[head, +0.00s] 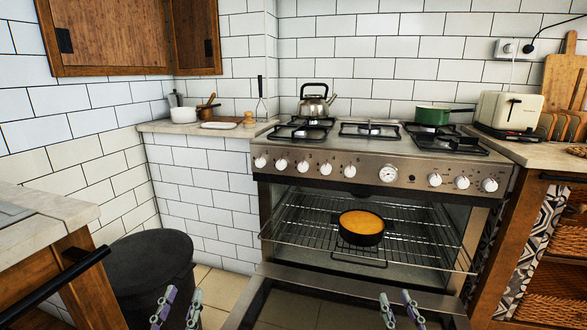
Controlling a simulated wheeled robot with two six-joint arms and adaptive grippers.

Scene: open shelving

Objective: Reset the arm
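My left gripper (178,308) shows at the bottom edge, in front of the black bin. Its two fingers stand apart with nothing between them. My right gripper (401,309) shows at the bottom edge, over the lowered oven door (345,306). Its fingers are also apart and empty. The rest of both arms is out of view. A dark round pan with yellow-orange contents (362,226) sits on the wire rack inside the open oven (300,170), behind and above my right gripper in the picture.
A black round bin (150,262) stands left of the oven. A wooden-sided counter (40,212) with a black bar is at left. A kettle (314,103) and green pot (434,116) stand on the stove. A toaster (510,112) is on the right counter (550,153).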

